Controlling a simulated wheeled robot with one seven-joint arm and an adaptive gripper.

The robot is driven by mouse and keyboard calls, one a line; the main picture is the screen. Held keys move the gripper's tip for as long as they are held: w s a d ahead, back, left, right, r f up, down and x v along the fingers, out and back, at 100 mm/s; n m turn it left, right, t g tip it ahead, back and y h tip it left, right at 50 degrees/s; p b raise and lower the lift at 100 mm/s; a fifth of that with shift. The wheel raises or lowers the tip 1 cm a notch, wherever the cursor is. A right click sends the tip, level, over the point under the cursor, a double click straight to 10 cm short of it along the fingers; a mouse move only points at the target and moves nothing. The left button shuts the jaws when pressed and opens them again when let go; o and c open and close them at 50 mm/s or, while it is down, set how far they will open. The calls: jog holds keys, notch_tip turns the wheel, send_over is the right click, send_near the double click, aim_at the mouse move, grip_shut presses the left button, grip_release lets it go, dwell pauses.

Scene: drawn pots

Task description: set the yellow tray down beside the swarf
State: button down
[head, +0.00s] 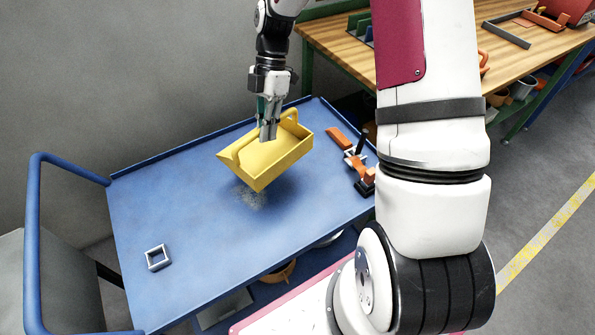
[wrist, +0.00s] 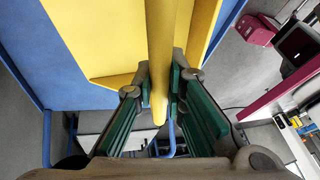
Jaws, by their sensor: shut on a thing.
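The yellow tray (head: 270,158) has a handle bar and hangs tilted above the blue cart top. My gripper (head: 268,132) is shut on the tray's handle. In the wrist view my gripper (wrist: 160,95) has its green-lined fingers on both sides of the yellow handle bar of the tray (wrist: 205,30). The swarf (head: 248,196) is a small pale grey patch on the cart top, just below the tray's lower edge. The tray may hide part of the swarf in the head view. The tray looks empty.
The blue cart (head: 190,235) has a raised rim and a push handle at left. A grey square ring (head: 158,257) lies at its front left. Orange and black tools (head: 358,165) lie along the right side. The cart's left and middle are mostly clear. A wooden bench (head: 510,55) stands behind.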

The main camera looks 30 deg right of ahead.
aim_at(307, 130)
jog(key=d+n, duration=0.1)
jog(key=n, duration=0.1)
jog(key=d+f+n+g+h, duration=0.1)
jog(key=n, duration=0.1)
jog(key=d+n+h+b, duration=0.1)
jog(key=d+n, duration=0.1)
jog(key=shift+s+f+n+g, duration=0.25)
jog(key=shift+s+n+g, duration=0.05)
jog(key=shift+s, duration=0.1)
jog(key=d+n+h, duration=0.1)
jog(key=d+n, duration=0.1)
jog(key=d+n+h+b, duration=0.1)
jog(key=d+n, duration=0.1)
jog(key=n, duration=0.1)
jog(key=d+n+h, duration=0.1)
jog(key=d+n, duration=0.1)
jog(key=shift+s+d+n+h+b, duration=0.15)
jog(key=shift+s+n+h+b, duration=0.15)
jog(key=shift+d+f+n, duration=0.15)
jog(key=shift+d+n, duration=0.1)
jog(key=shift+n, duration=0.05)
notch_tip(307, 130, down, 10)
jog(key=shift+d, duration=0.1)
jog(key=c, duration=1.6)
grip_release()
jog(key=shift+b, duration=0.3)
jog(key=shift+c, duration=0.2)
